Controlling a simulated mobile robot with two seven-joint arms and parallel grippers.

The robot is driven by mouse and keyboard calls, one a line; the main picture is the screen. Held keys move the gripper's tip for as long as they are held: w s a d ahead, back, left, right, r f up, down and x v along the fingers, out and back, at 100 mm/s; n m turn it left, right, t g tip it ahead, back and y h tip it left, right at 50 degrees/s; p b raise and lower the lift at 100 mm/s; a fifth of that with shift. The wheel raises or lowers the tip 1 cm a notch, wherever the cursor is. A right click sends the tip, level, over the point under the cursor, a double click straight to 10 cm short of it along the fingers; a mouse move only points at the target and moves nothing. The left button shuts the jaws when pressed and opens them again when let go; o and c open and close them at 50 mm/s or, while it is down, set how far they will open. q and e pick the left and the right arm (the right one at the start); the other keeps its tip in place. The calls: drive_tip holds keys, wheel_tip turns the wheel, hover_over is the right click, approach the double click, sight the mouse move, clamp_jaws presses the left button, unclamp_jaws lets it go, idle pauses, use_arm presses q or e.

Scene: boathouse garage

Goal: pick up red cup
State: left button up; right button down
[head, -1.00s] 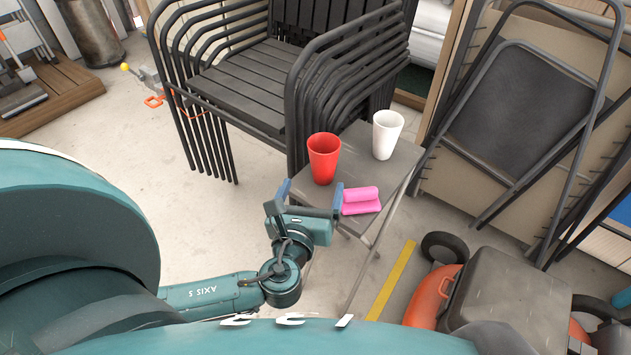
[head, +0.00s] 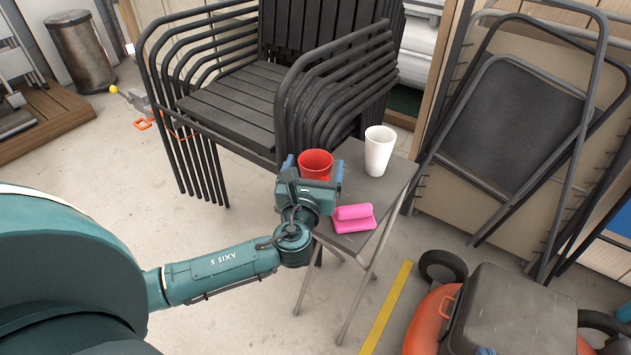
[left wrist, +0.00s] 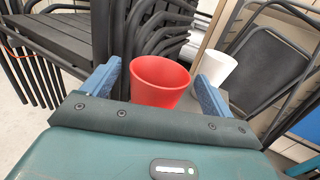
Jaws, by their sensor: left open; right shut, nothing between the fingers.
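The red cup (head: 315,163) stands upright on a small grey table (head: 391,190); its lower part is hidden behind my left gripper in the head view. My left gripper (head: 314,168) is open, right at the cup. In the left wrist view the red cup (left wrist: 159,82) shows between the two blue fingers of my left gripper (left wrist: 155,85), with the fingers at its left and right. I cannot tell whether they touch it. My right gripper is not in view.
A white cup (head: 379,151) stands behind and right of the red cup. A pink object (head: 354,218) lies at the table's front. Stacked black chairs (head: 260,95) stand close at the left and behind. A folded chair (head: 520,125) leans at the right. An orange machine (head: 480,315) is at the lower right.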

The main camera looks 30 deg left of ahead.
use_arm(q)
drive_tip(key=shift+x, duration=1.1)
drive_tip(key=c, duration=1.3)
